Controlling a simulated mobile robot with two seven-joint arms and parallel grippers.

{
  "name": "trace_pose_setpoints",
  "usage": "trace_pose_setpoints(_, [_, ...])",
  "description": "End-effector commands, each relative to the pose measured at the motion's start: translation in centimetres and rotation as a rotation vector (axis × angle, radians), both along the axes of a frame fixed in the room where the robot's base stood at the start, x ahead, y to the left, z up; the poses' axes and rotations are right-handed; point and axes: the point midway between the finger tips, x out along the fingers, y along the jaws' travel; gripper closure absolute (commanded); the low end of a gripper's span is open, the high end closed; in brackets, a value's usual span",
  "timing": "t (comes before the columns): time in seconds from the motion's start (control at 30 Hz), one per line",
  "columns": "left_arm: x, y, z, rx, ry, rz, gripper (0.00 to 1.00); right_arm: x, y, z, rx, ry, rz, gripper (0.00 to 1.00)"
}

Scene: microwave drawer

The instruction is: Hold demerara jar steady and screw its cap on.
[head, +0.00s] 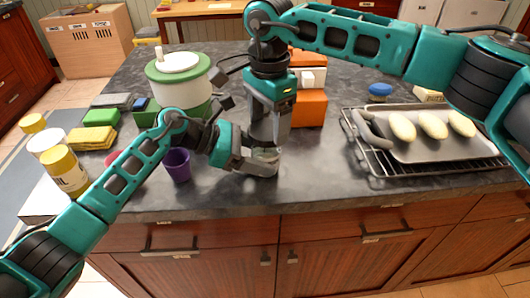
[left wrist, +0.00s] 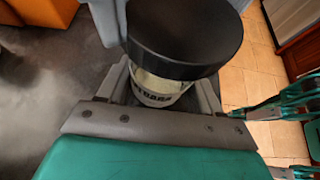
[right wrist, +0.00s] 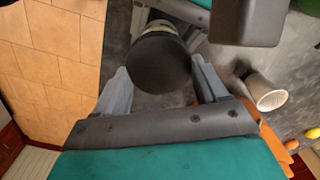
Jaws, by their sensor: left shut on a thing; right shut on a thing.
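The demerara jar (left wrist: 160,88) is a pale jar with dark lettering in the left wrist view; only a strip of it shows. The wide black cap (left wrist: 185,38) sits over its mouth; I cannot tell whether it is threaded. My left gripper (head: 266,162) is shut on the jar's body, low above the counter's front edge. My right gripper (head: 268,142) comes from above and is shut on the cap. The cap also fills the space between its fingers in the right wrist view (right wrist: 160,66). In the head view the grippers hide most of the jar and cap.
A tray (head: 445,151) of pale oval pieces rests on a wire rack (head: 375,167) at right. A purple cup (head: 177,163), yellow-capped jars (head: 66,171) and a green-and-white container (head: 180,82) stand at left. Orange boxes (head: 309,108) stand behind my grippers.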

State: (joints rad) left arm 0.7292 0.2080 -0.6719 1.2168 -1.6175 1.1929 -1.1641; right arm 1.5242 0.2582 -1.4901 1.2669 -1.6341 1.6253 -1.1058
Motion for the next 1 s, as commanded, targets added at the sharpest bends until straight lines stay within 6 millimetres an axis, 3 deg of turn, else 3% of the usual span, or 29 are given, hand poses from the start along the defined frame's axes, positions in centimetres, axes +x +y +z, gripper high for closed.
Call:
trace_pose_setpoints(0.3, [-0.02, 0.04, -0.11, 0.002, 0.002, 0.0, 0.9, 0.05, 0.04, 0.03, 0.001, -0.003, -0.206, 0.64])
trace_pose_setpoints(0.53, [-0.08, -0.01, -0.11, 0.002, 0.003, -0.002, 0.9, 0.1, 0.05, 0.06, 0.002, -0.005, -0.471, 0.64])
trace_pose_setpoints(0.77, [-0.17, -0.08, -0.11, 0.002, 0.005, -0.004, 0.9, 0.17, 0.04, 0.1, 0.003, -0.008, -0.592, 0.64])
trace_pose_setpoints(1.0, [-0.28, -0.16, -0.12, 0.002, 0.005, -0.009, 0.9, 0.25, 0.01, 0.13, 0.006, -0.01, -0.864, 0.64])
